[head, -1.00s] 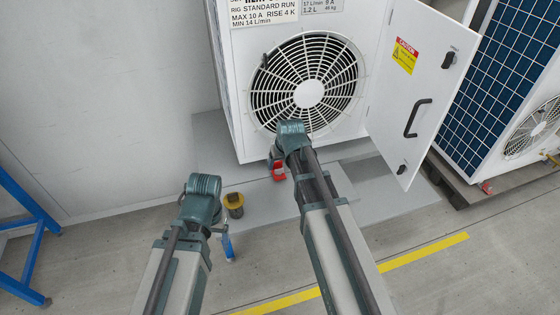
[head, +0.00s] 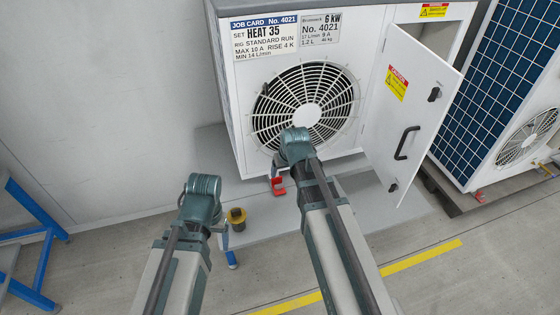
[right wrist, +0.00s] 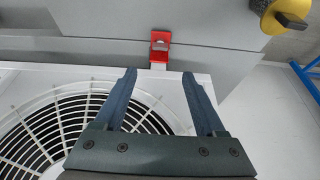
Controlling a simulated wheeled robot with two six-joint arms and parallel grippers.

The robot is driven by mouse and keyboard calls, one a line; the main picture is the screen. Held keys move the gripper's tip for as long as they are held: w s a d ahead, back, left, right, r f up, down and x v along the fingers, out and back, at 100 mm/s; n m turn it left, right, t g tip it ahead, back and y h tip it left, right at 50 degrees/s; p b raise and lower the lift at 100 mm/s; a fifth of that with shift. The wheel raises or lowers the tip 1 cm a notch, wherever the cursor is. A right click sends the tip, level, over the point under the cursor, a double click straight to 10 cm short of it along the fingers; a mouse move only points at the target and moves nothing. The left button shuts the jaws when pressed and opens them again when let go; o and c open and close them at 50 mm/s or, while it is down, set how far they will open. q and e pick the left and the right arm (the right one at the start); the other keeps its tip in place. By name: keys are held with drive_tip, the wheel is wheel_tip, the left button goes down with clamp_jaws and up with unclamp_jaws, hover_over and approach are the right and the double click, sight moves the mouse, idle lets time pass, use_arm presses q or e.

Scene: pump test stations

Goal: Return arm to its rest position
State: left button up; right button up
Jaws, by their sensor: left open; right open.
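My left arm comes in from the lower left in the head view. Its gripper (head: 229,248) points down over the floor beside a yellow and black round fitting and is largely hidden by my wrist. My right arm reaches up to the front of the white pump unit (head: 395,30), its wrist covering the lower left of the fan grille (head: 315,95). The right gripper is mostly hidden there. In the right wrist view the right gripper (right wrist: 160,92) is open, its two blue fingers apart with nothing between them, in front of the unit's edge.
A red bracket (head: 278,186) is low by the unit, near my right wrist. The yellow and black fitting (head: 237,218) lies left of it. The unit's door (head: 410,130) hangs open to the right. A blue frame (head: 35,240) stands at far left. Floor between frame and left arm is clear.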

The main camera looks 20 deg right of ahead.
drive_tip(key=s+a+r+n+g+p, duration=0.1)
drive_tip(key=s+a+r+p, duration=0.1)
drive_tip(key=s, duration=0.4)
drive_tip(key=s+a+r+n+g+h+p, duration=0.1)
drive_tip(key=s+a+r+g+p, duration=0.1)
drive_tip(key=s+a, duration=0.4)
drive_tip(key=s+a+r+n+g+p, duration=0.1)
drive_tip(key=s+a+r+p, duration=0.3)
drive_tip(key=s+a+p, duration=0.1)
drive_tip(key=shift+s+a+n+g+p, duration=0.3)
drive_tip(key=shift+s+g, duration=0.1)
drive_tip(key=shift+s, duration=0.4)
drive_tip(key=shift+d, duration=0.15)
